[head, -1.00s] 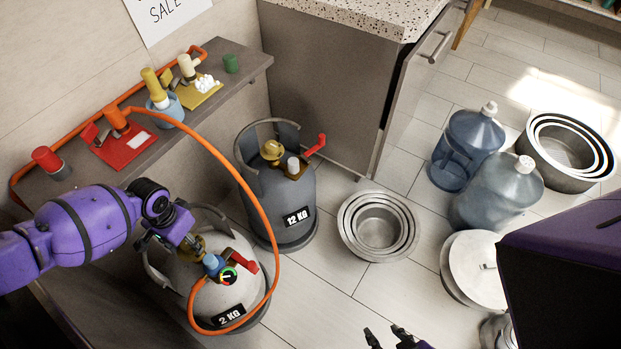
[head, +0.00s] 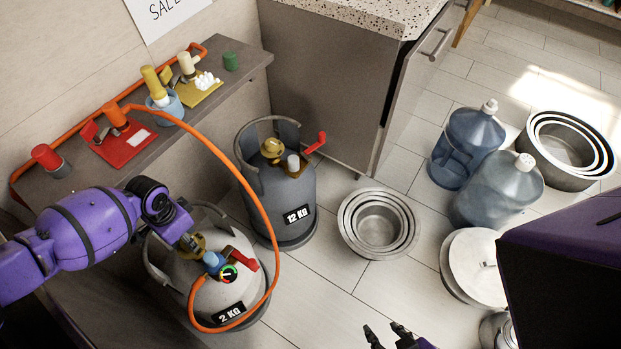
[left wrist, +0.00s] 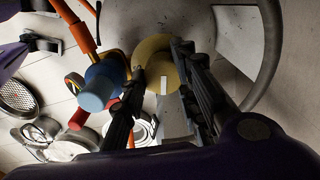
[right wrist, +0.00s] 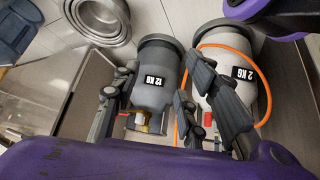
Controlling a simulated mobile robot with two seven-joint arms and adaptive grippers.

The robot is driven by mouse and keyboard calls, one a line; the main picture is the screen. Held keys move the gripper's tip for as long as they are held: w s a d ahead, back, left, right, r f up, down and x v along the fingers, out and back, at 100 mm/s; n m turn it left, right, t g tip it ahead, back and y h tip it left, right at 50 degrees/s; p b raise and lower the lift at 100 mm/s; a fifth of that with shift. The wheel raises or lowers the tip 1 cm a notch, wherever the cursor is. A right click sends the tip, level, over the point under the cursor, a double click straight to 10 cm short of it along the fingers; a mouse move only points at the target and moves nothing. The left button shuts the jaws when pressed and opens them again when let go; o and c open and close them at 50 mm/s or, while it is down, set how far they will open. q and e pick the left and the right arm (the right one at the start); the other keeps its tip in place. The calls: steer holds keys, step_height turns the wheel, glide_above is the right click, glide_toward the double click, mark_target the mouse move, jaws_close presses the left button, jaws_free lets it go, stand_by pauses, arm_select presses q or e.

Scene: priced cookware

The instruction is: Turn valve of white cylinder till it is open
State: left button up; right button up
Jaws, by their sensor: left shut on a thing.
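The white gas cylinder (head: 220,297), marked 2 KG, stands on the floor at lower left in the head view. Its brass valve (left wrist: 155,50) is in the left wrist view. My left gripper (head: 190,240) is at the top of this cylinder, shut on the brass valve; the wrist partly hides it in the head view. A blue regulator (head: 213,263) with a round dial (head: 229,274) and a red lever (head: 243,258) sits beside the valve, joined to an orange hose (head: 262,215). My right gripper (head: 389,338) is open and empty, away from the cylinder.
A grey cylinder (head: 290,205) marked 12 KG stands behind the white one. Nested metal pans (head: 350,235), blue water bottles (head: 495,195) and stacked lids (head: 470,270) are on the floor to the right. A shelf (head: 245,70) with valve parts is along the wall.

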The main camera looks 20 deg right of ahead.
arm_select(q)
steer(key=o, duration=1)
steer(key=shift+s+d+f, duration=0.1)
steer(key=shift+s+d, duration=0.05)
steer(key=shift+s, duration=0.2)
steer(key=shift+o, duration=0.2)
arm_select(e)
steer(key=shift+w, duration=0.1)
arm_select(q)
steer(key=shift+w+r, duration=0.15)
steer(key=shift+r, duration=0.4)
step_height(320, 180, up, 11)
arm_select(e)
steer(key=w, duration=0.2)
steer(key=shift+w+a+r, duration=0.2)
steer(key=shift+w+a, duration=0.05)
steer(key=shift+w, duration=0.1)
steer(key=shift+s, duration=0.1)
